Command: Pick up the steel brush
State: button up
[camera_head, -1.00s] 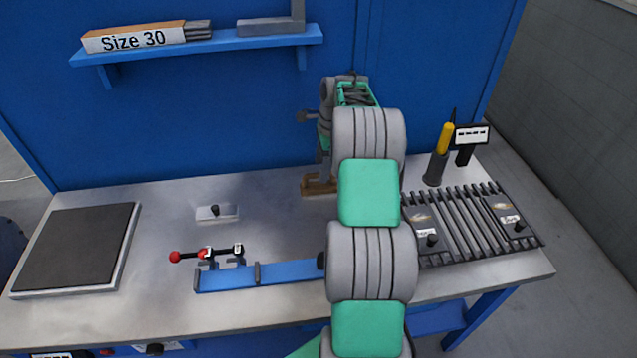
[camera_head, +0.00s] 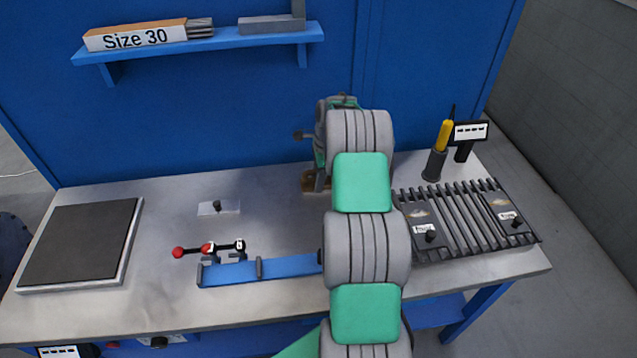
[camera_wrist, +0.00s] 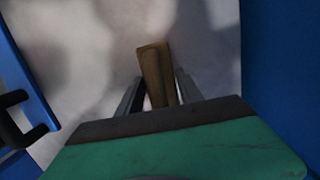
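The steel brush shows as a brown wooden piece (camera_head: 309,183) at the back of the bench in the head view, mostly hidden behind my arm. In the wrist view its long brown body (camera_wrist: 154,62) lies between the two grey fingers of my gripper (camera_wrist: 158,78). A gap shows between the left finger and the wood, so the gripper looks open around it. I cannot see any bristles. In the head view my gripper is low over the bench, partly hidden by my own arm.
A blue rail with a red-knobbed clamp (camera_head: 225,250) lies in front. A small plate with a knob (camera_head: 218,207) and a dark square pad (camera_head: 82,243) are left. A slatted rack (camera_head: 465,222) and a yellow-handled tool in a holder (camera_head: 440,150) are right. A blue wall (camera_head: 200,120) stands behind.

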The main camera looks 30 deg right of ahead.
grip_shut()
dwell(0.4)
jog(key=shift+r, duration=0.2)
notch_tip(320, 180, up, 2)
jog(key=shift+d+r+b, duration=0.1)
jog(key=shift+r+b, duration=0.05)
jog(key=shift+b, duration=0.6)
jog(key=s+d+r, duration=0.1)
jog(key=r, duration=0.1)
jog(key=s+d+r, duration=0.1)
jog(key=r, duration=0.1)
jog(key=d+r, duration=0.2)
jog(key=shift+s+b, duration=0.4)
jog(key=s+d+r, duration=0.4)
jog(key=s+d, duration=0.1)
jog(key=d, duration=0.2)
jog(key=shift+s+r+p, duration=0.15)
jog(key=shift+s+p, duration=0.1)
jog(key=shift+p, duration=0.1)
